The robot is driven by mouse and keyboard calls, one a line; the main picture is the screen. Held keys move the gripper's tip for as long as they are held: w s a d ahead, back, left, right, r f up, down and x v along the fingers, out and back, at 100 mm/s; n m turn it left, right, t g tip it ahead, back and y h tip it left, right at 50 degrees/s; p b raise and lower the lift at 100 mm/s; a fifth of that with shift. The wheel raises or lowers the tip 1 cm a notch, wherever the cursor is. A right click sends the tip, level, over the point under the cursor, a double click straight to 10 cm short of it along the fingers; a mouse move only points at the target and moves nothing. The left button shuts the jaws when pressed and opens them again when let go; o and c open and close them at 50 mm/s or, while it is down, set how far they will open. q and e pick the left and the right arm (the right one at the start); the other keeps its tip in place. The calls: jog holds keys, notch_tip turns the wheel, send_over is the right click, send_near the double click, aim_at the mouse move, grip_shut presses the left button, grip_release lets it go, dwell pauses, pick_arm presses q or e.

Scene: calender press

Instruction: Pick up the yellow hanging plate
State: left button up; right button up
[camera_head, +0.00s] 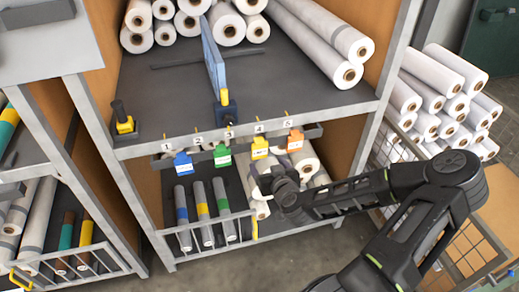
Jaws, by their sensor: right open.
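The yellow hanging plate (260,148) hangs on the front rail of the shelf, under the number 4 label. A green plate (222,156) hangs to its left and an orange plate (295,141) to its right. A blue plate (182,163) hangs further left. My right gripper (262,174) is open, just below the yellow plate and in front of the lower shelf. It looks empty. Its fingers are small and dark, and I cannot tell whether they touch the plate. My left gripper is not in view.
White rolls (315,35) lie on the upper shelf beside an upright blue board (213,58). Coloured rolls (202,208) lie on the lower shelf behind a low wire guard (205,236). A wire cage with stacked rolls (440,92) stands at the right. The floor in front is clear.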

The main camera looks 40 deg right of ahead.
aim_at(258, 155)
jog(key=shift+x, duration=1)
jog(key=shift+w, duration=0.1)
jog(key=shift+p+x, duration=0.45)
jog(key=shift+x, duration=2.15)
jog(key=shift+a+f, duration=0.1)
jog(key=shift+a, duration=0.1)
jog(key=shift+c, duration=0.3)
jog(key=c, duration=1.2)
jog(key=shift+o, duration=0.2)
jog(key=shift+a, duration=0.1)
jog(key=shift+a+r, duration=0.35)
jog(key=shift+r, duration=0.15)
jog(key=s+a+r, duration=0.1)
jog(key=a+r, duration=0.2)
jog(key=a, duration=0.3)
jog(key=s+a+r+b, duration=0.1)
jog(key=a+r, duration=0.3)
jog(key=a, duration=0.3)
